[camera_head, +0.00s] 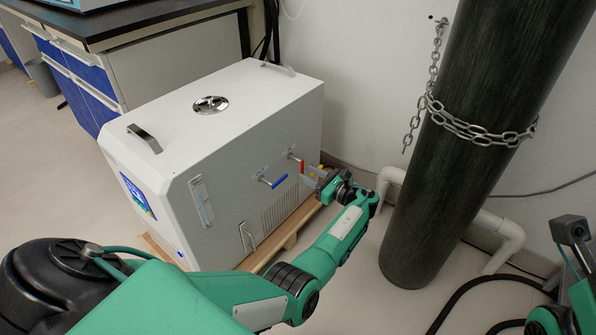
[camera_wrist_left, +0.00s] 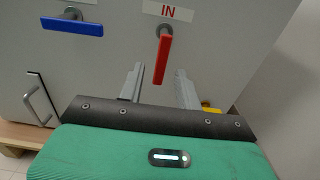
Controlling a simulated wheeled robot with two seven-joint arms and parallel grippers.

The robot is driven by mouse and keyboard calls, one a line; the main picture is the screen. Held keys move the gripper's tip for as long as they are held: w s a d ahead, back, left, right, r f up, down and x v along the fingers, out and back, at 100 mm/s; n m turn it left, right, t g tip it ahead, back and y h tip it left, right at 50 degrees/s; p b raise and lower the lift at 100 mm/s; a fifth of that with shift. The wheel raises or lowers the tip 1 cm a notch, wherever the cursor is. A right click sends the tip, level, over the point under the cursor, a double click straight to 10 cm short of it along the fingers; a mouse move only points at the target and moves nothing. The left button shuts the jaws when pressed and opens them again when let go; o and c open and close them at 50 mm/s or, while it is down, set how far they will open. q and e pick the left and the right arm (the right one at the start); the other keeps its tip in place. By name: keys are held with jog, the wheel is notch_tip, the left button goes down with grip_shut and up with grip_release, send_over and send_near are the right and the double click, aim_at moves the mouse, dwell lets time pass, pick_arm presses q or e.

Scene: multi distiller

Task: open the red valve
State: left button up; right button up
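The red valve (camera_wrist_left: 163,58) is a flat red handle hanging straight down from a fitting under an "IN" label, on the side panel of a white machine (camera_head: 230,110). It also shows small in the head view (camera_head: 300,164). My left gripper (camera_wrist_left: 159,78) is open. In the left wrist view its two grey fingers stand either side of the handle's lower part, with a visible gap on each side. In the head view my left gripper (camera_head: 312,178) is at the panel, just below and right of the red handle. My right gripper cannot be made out; only part of my right arm shows.
A blue valve handle (camera_wrist_left: 72,26) lies sideways, left of the red one. A metal pull handle (camera_wrist_left: 38,100) is lower left. A dark gas cylinder (camera_head: 465,140) with a chain (camera_head: 480,133) stands right of my left arm, near white pipes (camera_head: 500,235). A bench (camera_head: 120,25) stands behind.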

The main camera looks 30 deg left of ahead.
aim_at(303, 171)
pick_arm(q)
jog(key=shift+w+a+b, duration=0.2)
jog(key=shift+a+b, duration=0.4)
jog(key=shift+a, duration=2)
grip_shut()
